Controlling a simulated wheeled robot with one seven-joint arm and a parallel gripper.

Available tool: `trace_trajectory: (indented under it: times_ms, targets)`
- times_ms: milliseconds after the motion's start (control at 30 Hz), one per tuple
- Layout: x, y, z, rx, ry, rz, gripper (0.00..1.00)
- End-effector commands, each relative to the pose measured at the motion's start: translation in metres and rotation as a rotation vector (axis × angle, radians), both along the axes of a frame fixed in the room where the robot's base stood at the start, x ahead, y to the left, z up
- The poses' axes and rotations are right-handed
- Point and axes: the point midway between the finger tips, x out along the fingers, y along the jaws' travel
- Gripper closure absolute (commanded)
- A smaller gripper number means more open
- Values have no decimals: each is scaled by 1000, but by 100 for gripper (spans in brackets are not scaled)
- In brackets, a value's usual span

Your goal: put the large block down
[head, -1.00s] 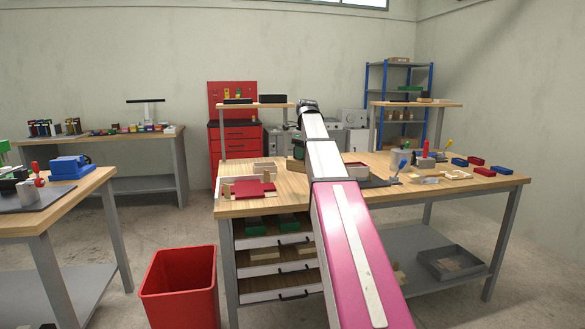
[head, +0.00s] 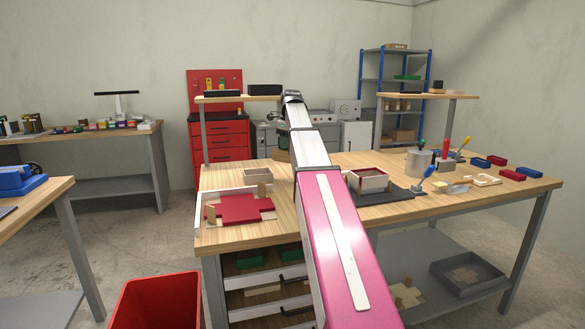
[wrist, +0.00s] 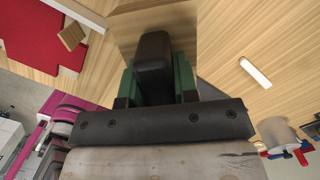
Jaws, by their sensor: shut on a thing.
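In the head view my arm mostly hides the gripper and block; a dark green part (head: 282,142) shows left of the arm, over the workbench (head: 330,226).
A red cross-shaped sheet (head: 240,208) lies at the bench's left, near a small open box (head: 258,180). A red-rimmed box (head: 368,180) stands on a dark plate right of my arm. A grey can (head: 418,162) and several small blocks are farther right. A red bin (head: 157,302) stands in front.

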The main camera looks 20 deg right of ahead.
Motion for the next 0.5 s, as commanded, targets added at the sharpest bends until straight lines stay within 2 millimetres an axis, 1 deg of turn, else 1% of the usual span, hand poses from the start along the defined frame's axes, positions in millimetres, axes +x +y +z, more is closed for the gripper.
trace_trajectory:
  times_ms: [33,100,300,500]
  targets:
    - [10,-6,-5,1,2,-1,100]
    - [23,-14,-13,0,1,-1,100]
    - [56,-36,-37,0,0,-1,100]
    - [80,-53,-55,0,0,0,100]
